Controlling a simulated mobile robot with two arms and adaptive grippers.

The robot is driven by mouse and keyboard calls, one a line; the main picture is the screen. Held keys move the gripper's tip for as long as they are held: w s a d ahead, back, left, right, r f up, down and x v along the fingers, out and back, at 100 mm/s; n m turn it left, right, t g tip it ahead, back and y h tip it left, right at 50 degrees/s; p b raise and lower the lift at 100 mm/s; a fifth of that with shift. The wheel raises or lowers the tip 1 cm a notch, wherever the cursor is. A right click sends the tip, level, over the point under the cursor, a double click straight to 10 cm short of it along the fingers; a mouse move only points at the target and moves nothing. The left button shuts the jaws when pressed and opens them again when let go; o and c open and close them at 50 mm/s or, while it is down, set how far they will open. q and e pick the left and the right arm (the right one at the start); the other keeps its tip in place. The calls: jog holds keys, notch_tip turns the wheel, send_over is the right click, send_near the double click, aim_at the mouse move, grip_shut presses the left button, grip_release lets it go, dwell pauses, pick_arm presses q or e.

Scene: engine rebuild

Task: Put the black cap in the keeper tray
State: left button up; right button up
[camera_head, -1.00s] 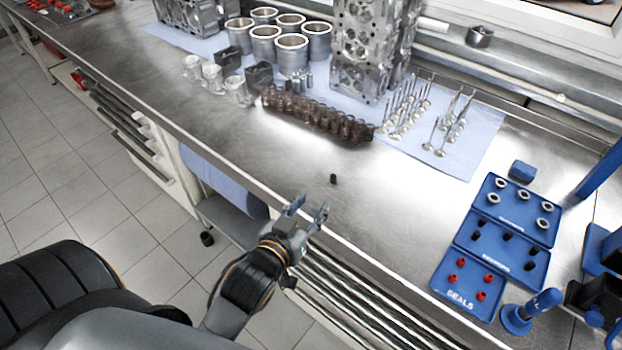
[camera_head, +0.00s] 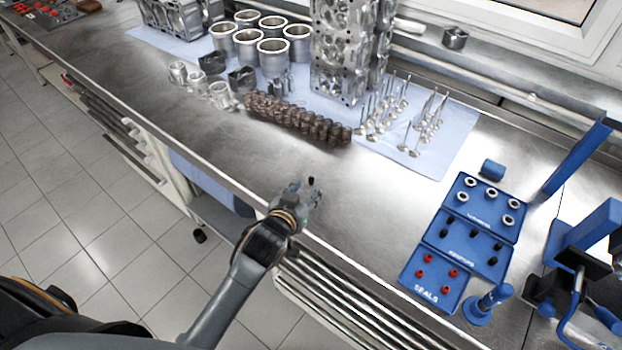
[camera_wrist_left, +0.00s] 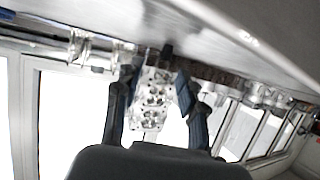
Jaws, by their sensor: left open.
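The small black cap (camera_head: 311,181) stands alone on the bare steel bench top near the front edge. My left gripper (camera_head: 309,194) is open, low at the bench edge, with its fingertips close to the cap. In the left wrist view the cap (camera_wrist_left: 167,50) appears beyond and between the two spread fingers (camera_wrist_left: 156,88), and nothing is held. The keeper tray (camera_head: 455,243) is the middle of three blue trays at the right, with several small black pieces in it. My right gripper is not in view.
The blue trays above and below hold metal rings and red seals (camera_head: 452,272). A blue-handled tool (camera_head: 488,302) stands right of the seals tray. Springs (camera_head: 297,119), valves, cylinders and engine heads occupy the back. Bench between cap and trays is clear.

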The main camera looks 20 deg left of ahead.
aim_at(311, 180)
pick_arm(q)
jog(key=shift+w, duration=0.3)
jog(key=x, duration=0.1)
jog(key=p+x, duration=0.1)
jog(key=x, duration=0.2)
jog(key=shift+a+f, duration=0.1)
jog(key=shift+a, duration=0.25)
jog(key=shift+w+f, duration=0.15)
jog(key=shift+w, duration=0.1)
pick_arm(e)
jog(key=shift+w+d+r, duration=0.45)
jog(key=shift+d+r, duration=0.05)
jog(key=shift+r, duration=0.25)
pick_arm(q)
jog(key=shift+c, duration=0.2)
jog(key=c, duration=0.7)
grip_shut()
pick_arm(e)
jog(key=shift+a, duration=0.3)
